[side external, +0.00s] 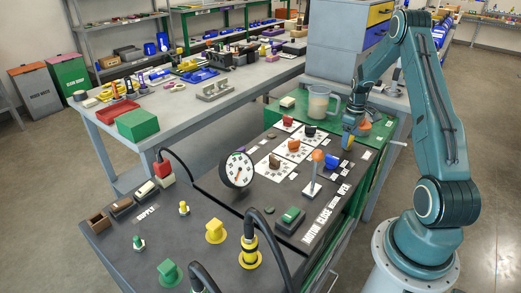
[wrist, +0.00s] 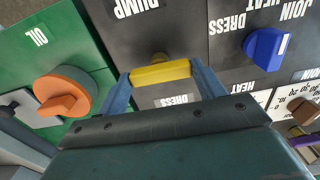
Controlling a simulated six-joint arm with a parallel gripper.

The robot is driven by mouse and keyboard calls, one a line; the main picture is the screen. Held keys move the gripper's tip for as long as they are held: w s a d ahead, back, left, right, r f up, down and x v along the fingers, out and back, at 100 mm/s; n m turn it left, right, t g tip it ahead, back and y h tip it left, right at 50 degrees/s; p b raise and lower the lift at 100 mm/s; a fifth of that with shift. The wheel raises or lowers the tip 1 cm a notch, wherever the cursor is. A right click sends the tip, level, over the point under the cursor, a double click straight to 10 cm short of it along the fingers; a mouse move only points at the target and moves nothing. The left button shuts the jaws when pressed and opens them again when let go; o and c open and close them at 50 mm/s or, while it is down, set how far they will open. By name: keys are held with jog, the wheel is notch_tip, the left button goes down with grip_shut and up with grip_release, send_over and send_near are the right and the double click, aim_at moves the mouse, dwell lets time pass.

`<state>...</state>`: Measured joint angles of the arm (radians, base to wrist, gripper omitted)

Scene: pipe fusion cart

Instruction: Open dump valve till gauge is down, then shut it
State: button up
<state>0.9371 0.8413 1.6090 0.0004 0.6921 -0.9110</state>
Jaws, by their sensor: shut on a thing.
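My gripper (wrist: 164,82) is shut on the yellow dump valve handle (wrist: 160,72), with one blue finger at each end of it. The handle lies crosswise below the DUMP label (wrist: 136,8) on the dark panel. In the side view my gripper (side external: 350,136) is low at the panel's far right part, and little of the yellow handle shows there. The round white gauge (side external: 237,170) stands upright on the panel at left of centre. Its face is toward the side camera, but its needle is too small to read surely.
A blue knob (wrist: 267,49) is to the right of the handle, and an orange knob (wrist: 64,93) is on the green OIL panel at left. An orange-topped lever (side external: 317,158) stands near my gripper. A clear jug (side external: 319,101) stands behind.

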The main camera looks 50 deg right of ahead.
jog(key=shift+r, duration=0.1)
dwell(0.3)
jog(key=o, duration=1)
notch_tip(320, 180, up, 14)
jog(key=shift+f, duration=0.15)
dwell(0.4)
